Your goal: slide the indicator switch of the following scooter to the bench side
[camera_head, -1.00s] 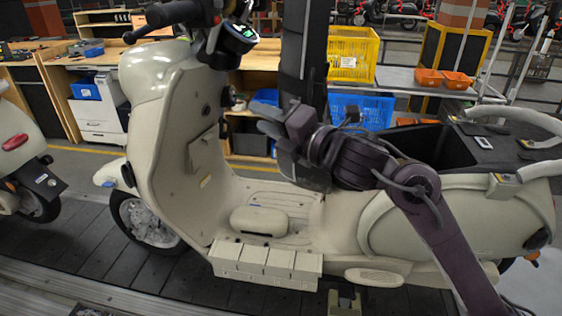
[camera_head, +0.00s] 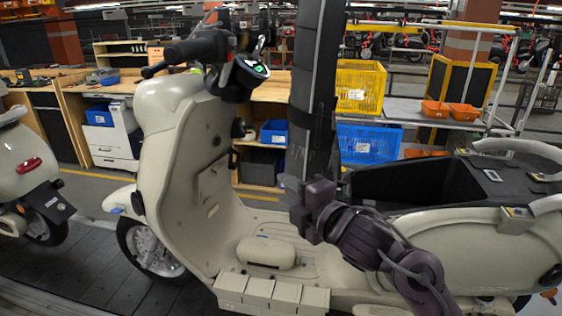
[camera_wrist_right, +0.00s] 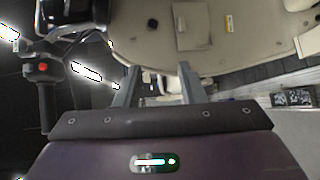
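The cream scooter (camera_head: 182,150) stands across the middle of the head view, its front to the left. Its handlebar (camera_head: 192,50) carries a black grip, a lever and a lit round display (camera_head: 254,68). The indicator switch cannot be made out. In the right wrist view, a black grip with a red button (camera_wrist_right: 43,68) shows at the left, beside the scooter's cream body (camera_wrist_right: 200,35). My right gripper (camera_head: 289,187) is in front of the seat opening, above the footboard and well below the handlebar. Its fingers (camera_wrist_right: 157,68) are apart and empty. My left gripper is not in view.
A second cream scooter (camera_head: 20,170) stands at the left edge. Both scooters are on a dark slat conveyor (camera_head: 85,250). Behind are wooden benches (camera_head: 75,80), a yellow crate (camera_head: 360,86), a blue crate (camera_head: 368,144) and orange bins (camera_head: 450,112). A dark column (camera_head: 311,90) rises behind my right gripper.

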